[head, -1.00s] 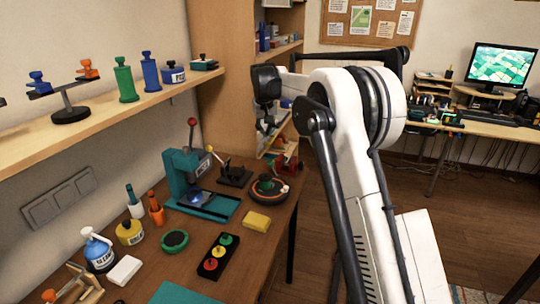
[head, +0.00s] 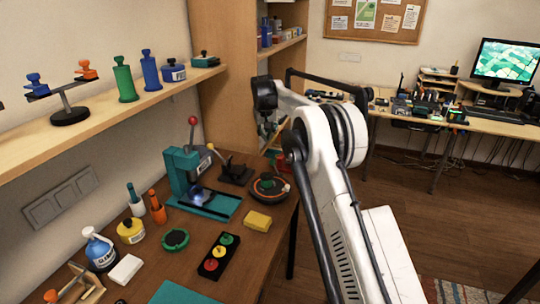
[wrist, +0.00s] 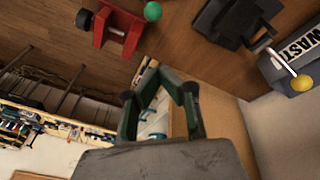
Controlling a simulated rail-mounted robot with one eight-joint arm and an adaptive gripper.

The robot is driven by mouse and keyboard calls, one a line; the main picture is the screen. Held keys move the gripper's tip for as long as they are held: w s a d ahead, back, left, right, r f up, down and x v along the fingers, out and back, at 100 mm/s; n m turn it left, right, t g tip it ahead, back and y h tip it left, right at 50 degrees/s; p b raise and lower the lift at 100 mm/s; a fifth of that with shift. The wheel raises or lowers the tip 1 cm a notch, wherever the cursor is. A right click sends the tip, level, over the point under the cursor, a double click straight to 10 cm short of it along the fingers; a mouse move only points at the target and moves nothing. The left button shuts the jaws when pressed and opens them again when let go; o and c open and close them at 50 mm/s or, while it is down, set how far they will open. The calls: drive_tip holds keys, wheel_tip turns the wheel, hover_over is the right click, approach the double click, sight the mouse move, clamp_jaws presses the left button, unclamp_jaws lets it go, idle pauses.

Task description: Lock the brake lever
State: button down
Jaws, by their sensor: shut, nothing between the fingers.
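I take the lever on a black base (head: 235,174) to be the brake lever; it stands at the back of the workbench, right of the teal press, its thin arm leaning up to the left. In the wrist view the black base (wrist: 232,20) is at the upper right, with a pale rod ending in a yellow knob (wrist: 302,82). My gripper (head: 267,131) hangs above and to the right of it, apart from it. In the wrist view my gripper (wrist: 158,74) has its green and black fingers closed together at the tips, with nothing held. Whether the lever is locked cannot be told.
A teal press (head: 190,178) with a red knob stands left of the lever. A red device (wrist: 117,25) with a green ball is close by. A grey box labelled WAST (wrist: 295,55) sits beside the lever.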

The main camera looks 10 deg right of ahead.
drive_tip(key=p+x, duration=0.1)
drive_tip(key=x, duration=0.9)
drive_tip(key=shift+s+d+r+p, duration=0.15)
drive_tip(key=shift+s+p, duration=0.3)
drive_tip(key=shift+s, duration=1.6)
drive_tip(key=shift+s, duration=0.1)
